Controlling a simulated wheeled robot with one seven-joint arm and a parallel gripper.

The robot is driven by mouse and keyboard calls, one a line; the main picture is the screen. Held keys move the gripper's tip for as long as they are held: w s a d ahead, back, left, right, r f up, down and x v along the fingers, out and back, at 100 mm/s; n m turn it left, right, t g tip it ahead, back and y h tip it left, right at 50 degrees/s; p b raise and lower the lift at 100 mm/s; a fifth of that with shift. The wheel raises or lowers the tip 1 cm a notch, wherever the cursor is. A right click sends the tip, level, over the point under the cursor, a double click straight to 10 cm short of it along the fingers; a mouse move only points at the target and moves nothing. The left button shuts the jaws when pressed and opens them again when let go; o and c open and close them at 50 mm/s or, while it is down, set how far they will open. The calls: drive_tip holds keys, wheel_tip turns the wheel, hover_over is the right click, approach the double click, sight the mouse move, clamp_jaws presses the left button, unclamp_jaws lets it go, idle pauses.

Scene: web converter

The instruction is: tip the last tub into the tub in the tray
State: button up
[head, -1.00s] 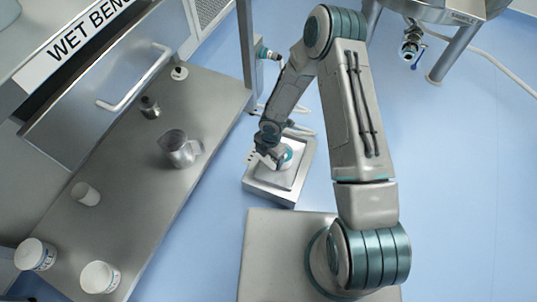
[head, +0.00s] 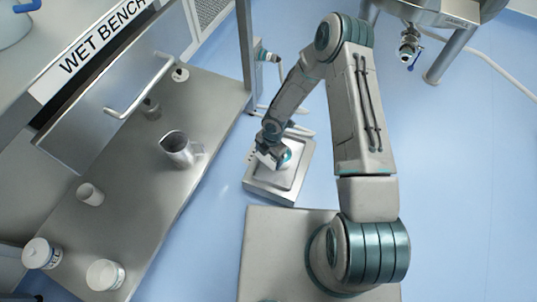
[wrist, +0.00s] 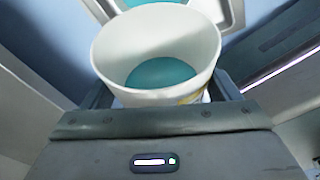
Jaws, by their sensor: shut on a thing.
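My gripper (head: 272,154) is shut on a white tub. In the wrist view the held tub (wrist: 155,45) fills the middle between the jaws, its open mouth facing the camera, with teal material low inside. In the head view the gripper is low over the metal tray (head: 290,188), and a white and teal patch (head: 286,155) shows beside the jaws. My wrist hides much of that spot, so I cannot tell the held tub from the tub in the tray there. In the wrist view, a pale rim and some teal show beyond the held tub, cut off by the top edge.
A steel vessel (head: 440,10) stands back right. Blue floor is clear at right.

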drive_tip(key=shift+w+d+r+g+y+p, duration=0.15)
drive_tip(key=shift+r+g+y+p, duration=0.2)
drive_tip(key=shift+p, duration=1)
drive_tip(key=shift+w+d+r+g+y+p, duration=0.25)
drive_tip(key=shift+g+y+p, duration=0.1)
drive_tip(key=shift+g, duration=0.1)
drive_tip(key=shift+w+g+b, duration=0.1)
drive_tip(key=shift+g+b, duration=0.2)
drive_tip(key=shift+b, duration=0.1)
drive_tip(key=shift+w+d+r+y, duration=0.1)
drive_tip(key=shift+r+y, duration=0.1)
drive_tip(key=shift+y, duration=0.2)
